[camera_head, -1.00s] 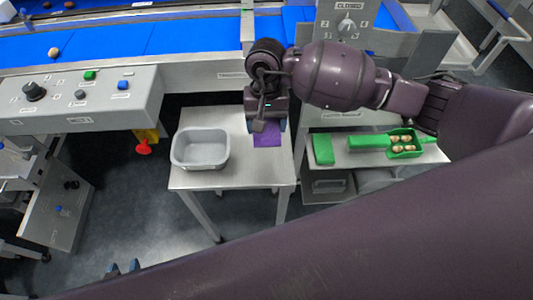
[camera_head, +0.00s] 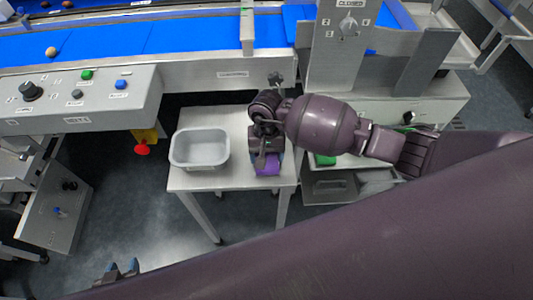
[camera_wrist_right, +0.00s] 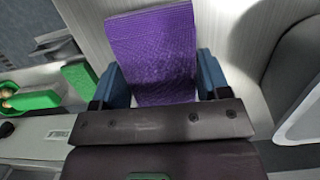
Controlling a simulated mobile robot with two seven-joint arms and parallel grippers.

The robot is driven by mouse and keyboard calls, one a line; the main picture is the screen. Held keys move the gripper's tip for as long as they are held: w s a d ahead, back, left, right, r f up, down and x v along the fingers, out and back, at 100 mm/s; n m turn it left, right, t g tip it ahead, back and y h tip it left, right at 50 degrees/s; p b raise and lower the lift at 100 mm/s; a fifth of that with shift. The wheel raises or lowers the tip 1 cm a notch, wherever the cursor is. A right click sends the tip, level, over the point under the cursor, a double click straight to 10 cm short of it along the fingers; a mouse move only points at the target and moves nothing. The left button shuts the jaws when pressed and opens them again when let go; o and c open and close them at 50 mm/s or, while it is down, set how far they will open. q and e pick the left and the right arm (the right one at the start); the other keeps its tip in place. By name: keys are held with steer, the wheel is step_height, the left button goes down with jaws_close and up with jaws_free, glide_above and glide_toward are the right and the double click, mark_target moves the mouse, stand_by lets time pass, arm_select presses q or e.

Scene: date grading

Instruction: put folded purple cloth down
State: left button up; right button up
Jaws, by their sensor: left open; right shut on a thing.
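The folded purple cloth (camera_head: 268,168) is between the blue fingers of my right gripper (camera_head: 268,160), over the right part of the small metal table (camera_head: 225,180). In the right wrist view the cloth (camera_wrist_right: 153,45) sticks out past the fingers, and my right gripper (camera_wrist_right: 162,82) is shut on it. I cannot tell whether the cloth touches the tabletop. My left gripper (camera_head: 118,270) is open and empty at the lower left, away from the table.
A grey tub (camera_head: 200,149) stands on the table's left half. Behind is the blue conveyor (camera_head: 180,35) with its control panel (camera_head: 75,98). A green block (camera_head: 324,160) shows on the right; the green scoop (camera_wrist_right: 35,100) holds pale pieces. My arm hides much there.

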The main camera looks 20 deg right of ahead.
steer(key=shift+f, duration=0.1)
steer(key=shift+f, duration=0.25)
steer(key=o, duration=1.1)
